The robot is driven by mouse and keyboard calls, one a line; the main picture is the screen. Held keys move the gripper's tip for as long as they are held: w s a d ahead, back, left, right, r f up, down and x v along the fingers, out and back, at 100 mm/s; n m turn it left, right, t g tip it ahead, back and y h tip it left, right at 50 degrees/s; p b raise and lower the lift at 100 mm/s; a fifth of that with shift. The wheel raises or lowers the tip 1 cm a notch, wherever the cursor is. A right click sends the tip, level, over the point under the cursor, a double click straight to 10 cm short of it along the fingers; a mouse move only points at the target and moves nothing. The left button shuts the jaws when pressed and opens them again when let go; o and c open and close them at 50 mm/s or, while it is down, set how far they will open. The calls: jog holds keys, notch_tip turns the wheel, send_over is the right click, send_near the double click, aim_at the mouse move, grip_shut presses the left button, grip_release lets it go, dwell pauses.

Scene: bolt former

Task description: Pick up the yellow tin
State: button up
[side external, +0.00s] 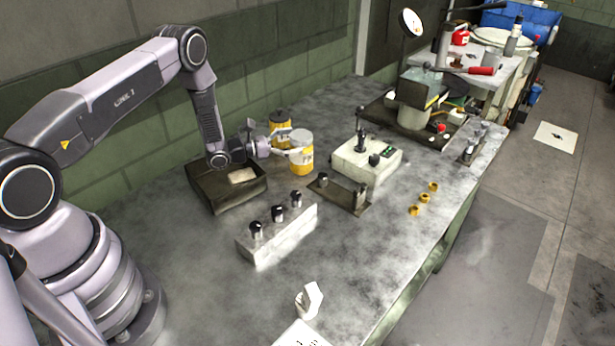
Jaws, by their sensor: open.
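Two yellow tins stand upright on the grey bench, side by side near the wall. The nearer yellow tin (301,161) has a pale upper part. The farther yellow tin (280,119) has a dark band and is partly hidden by my gripper and the nearer tin. My gripper (287,143) reaches in from the left at tin height, pointing right, with its fingers open close to both tins. I cannot tell whether a finger touches either tin.
A dark open box (229,204) holding a pale item sits below my wrist. A pale block with several black-topped pegs (279,231) stands in front. A white device (365,162) is right of the tins. Several brass rings (424,199) lie near the bench's right edge.

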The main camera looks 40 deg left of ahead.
jog(key=shift+x, duration=1.05)
jog(key=c, duration=1.4)
jog(key=shift+o, duration=0.2)
jog(key=shift+r, duration=0.1)
